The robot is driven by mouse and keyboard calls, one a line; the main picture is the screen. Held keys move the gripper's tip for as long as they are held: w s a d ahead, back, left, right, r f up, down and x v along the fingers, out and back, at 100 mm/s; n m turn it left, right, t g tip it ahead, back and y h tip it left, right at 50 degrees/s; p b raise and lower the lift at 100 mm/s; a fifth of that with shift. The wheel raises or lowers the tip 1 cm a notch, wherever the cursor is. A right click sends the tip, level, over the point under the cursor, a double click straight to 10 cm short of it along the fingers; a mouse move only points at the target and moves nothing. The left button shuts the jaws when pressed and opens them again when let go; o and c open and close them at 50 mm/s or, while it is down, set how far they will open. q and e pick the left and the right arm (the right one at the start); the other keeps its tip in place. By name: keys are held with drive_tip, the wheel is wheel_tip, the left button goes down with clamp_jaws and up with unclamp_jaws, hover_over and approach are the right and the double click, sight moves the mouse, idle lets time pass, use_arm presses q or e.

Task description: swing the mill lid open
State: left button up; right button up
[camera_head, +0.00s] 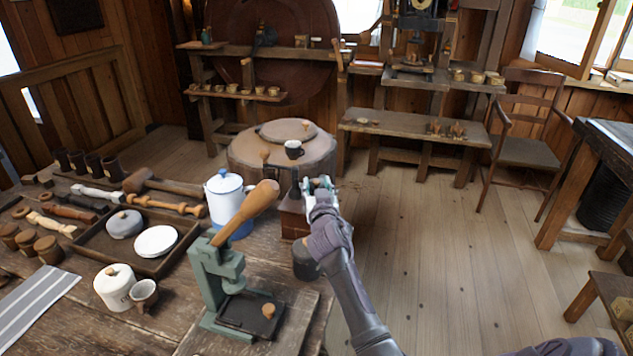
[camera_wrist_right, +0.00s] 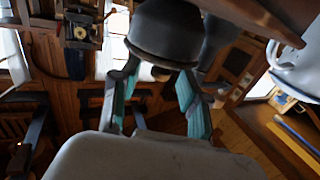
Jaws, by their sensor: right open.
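The mill (camera_head: 292,218), a small brown wooden box with a dark upper part, stands at the table's far right edge, partly hidden by my right arm. My right gripper (camera_head: 318,184) is beside its top, to the right. In the right wrist view the teal-padded fingers of this gripper (camera_wrist_right: 160,100) are apart. A dark rounded metal piece (camera_wrist_right: 168,30), likely the mill's top, is just beyond the fingertips. I cannot tell whether the fingers touch it, nor how the lid stands. My left gripper is not in view.
A white enamel pot (camera_head: 226,198) stands left of the mill. A green press (camera_head: 218,275) with a raised wooden lever (camera_head: 247,212) is in front. A dark cup (camera_head: 306,260) is under my right forearm.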

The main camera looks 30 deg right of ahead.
drive_tip(key=shift+x, duration=1)
clamp_jaws()
